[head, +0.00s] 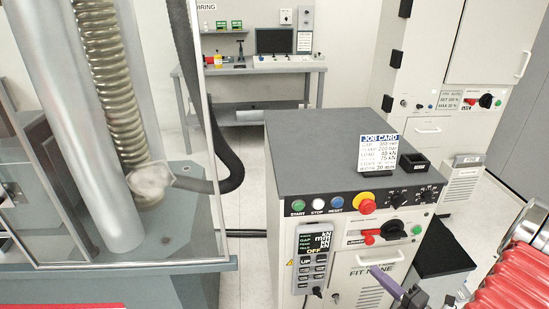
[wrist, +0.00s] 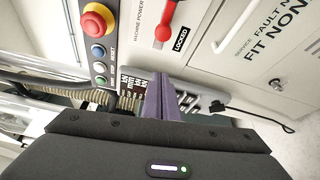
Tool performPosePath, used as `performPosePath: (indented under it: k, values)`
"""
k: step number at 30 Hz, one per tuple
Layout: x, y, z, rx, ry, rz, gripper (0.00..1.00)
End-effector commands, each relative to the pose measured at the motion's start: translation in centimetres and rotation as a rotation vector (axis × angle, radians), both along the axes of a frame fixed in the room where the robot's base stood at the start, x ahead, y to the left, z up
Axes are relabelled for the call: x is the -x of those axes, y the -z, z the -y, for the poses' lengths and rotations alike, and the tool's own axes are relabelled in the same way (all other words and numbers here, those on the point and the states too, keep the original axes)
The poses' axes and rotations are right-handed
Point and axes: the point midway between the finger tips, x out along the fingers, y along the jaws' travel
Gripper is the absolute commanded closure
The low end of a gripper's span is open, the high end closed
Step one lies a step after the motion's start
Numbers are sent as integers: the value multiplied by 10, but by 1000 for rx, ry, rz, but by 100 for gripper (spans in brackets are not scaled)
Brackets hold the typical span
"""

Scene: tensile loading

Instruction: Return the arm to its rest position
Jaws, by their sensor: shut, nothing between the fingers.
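My gripper (head: 388,281) is at the lower right of the head view, in front of the grey control cabinet (head: 300,160). Its purple fingers are together and empty, and they fill the middle of the wrist view (wrist: 160,98). In the wrist view they overlap the handheld pendant (wrist: 190,103), which is partly hidden behind them. I cannot tell whether they touch it. In the head view the pendant (head: 312,262) hangs on the cabinet front, to the left of my gripper, and its display reads OFF on the last line.
The cabinet carries a red emergency stop (head: 364,202), start, stop and reset buttons (head: 318,205), a red switch (head: 369,237) and a job card (head: 379,153). A glazed test machine (head: 108,265) stands left. A bench (head: 250,66) and tall cabinet (head: 432,60) stand behind. Floor shows between.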

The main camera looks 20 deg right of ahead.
Motion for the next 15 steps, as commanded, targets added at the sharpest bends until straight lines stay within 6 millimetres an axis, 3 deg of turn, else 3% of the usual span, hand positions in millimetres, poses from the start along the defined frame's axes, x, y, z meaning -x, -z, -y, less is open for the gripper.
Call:
performPosePath:
  k: [8,11,15]
  values:
    - [1,4,-1,92,-11,2,100]
    - [4,12,-13,184,-65,-5,100]
    - [15,25,-44,328,-195,-6,100]
